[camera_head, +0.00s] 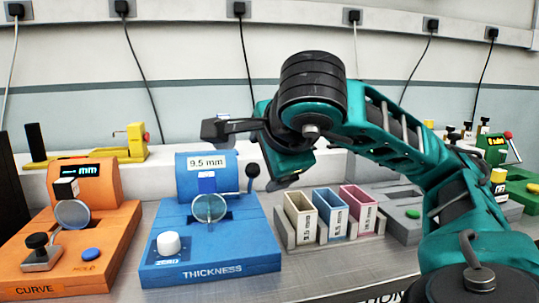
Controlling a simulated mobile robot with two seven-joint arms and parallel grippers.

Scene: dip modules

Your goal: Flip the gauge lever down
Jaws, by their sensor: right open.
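The blue thickness gauge (165,255) stands at the centre left, its display reading "9.5 mm". Its lever, with a black ball knob (252,170), sticks up at the gauge's right side. A round clear disc (209,209) sits upright at the front of the gauge. My right gripper (244,156) is open, with one dark finger above the display and the hand just above and right of the knob. I cannot tell whether it touches the lever. My left gripper is out of view.
An orange curve gauge (115,235) stands to the left. Three labelled bins, cream (300,215), blue (331,212) and pink (362,208), stand right of the blue gauge. A grey device (402,222) and a green one (525,188) are farther right. Yellow equipment (125,155) sits behind.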

